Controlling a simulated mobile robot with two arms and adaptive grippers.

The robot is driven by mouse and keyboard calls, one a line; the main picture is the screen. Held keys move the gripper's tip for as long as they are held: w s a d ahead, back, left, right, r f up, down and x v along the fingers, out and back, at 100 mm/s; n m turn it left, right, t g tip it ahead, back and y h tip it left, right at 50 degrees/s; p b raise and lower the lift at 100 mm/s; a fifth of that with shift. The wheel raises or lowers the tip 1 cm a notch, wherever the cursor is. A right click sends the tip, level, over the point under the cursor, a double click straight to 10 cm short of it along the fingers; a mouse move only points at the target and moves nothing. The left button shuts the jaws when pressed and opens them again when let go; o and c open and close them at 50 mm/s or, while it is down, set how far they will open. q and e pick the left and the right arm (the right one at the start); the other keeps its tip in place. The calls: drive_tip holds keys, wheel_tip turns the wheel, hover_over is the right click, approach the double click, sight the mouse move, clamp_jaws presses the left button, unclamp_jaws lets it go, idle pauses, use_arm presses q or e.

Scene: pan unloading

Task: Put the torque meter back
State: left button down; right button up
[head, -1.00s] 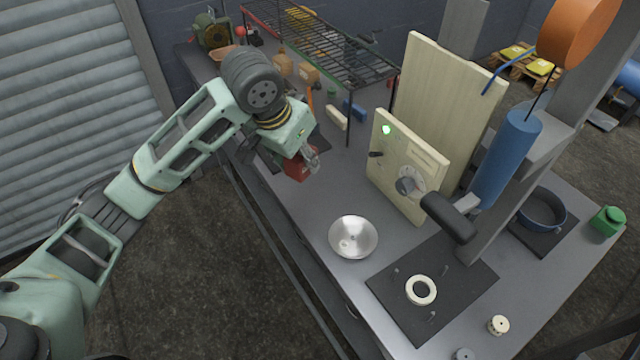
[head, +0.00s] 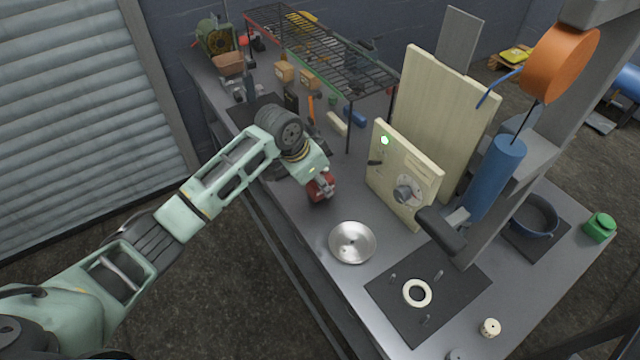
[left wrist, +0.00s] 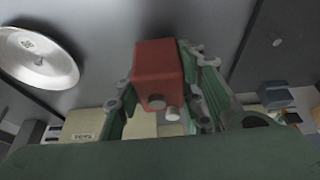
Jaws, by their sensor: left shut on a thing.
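The torque meter, a red box with a grey knob on its face, is in my left gripper. Whether the box touches the bench is hard to tell. My right gripper is out of view.
A pale panel (head: 402,170) with a dial and green light stands upright to the right. A dark mat (head: 390,290) with a white ring (head: 417,293) lies in front. A wire rack (head: 320,45) stands behind. A blue tool (head: 492,180) hangs at right.

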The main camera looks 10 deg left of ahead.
use_arm(q)
drive_tip(key=shift+f, duration=0.55)
drive_tip(key=shift+w+f, duration=0.1)
drive_tip(key=shift+f, duration=0.2)
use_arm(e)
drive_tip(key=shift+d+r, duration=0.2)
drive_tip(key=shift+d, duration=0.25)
use_arm(q)
drive_tip(key=shift+f, duration=0.25)
